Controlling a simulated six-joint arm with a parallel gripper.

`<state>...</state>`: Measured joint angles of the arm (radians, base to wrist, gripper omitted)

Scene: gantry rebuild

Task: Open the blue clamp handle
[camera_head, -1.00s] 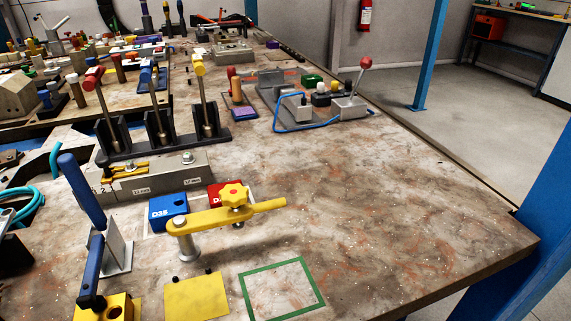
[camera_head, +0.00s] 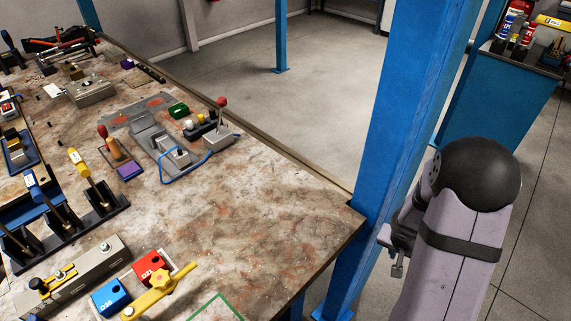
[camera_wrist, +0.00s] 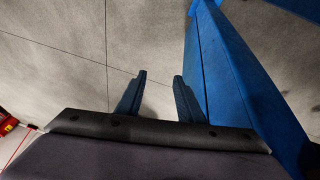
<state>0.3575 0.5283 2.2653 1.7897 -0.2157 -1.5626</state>
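A row of upright levers on a dark base stands at the left of the head view. One lever has a blue handle (camera_head: 32,182), standing tilted up, and one has a yellow handle (camera_head: 76,158). I cannot tell for sure which blue handle is the clamp's. My gripper (camera_wrist: 160,77) shows in the wrist view with two dark blue fingers apart and nothing between them. It points at bare floor beside a blue post. My arm (camera_head: 455,230) is at the right of the head view, off the table and far from the blue handle.
A blue post (camera_head: 405,110) stands at the table corner, between my arm and the workbench (camera_head: 270,210). A yellow clamp arm (camera_head: 160,290), a red block (camera_head: 149,265) and a blue block (camera_head: 110,298) are at the front. The bench's right part is clear.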

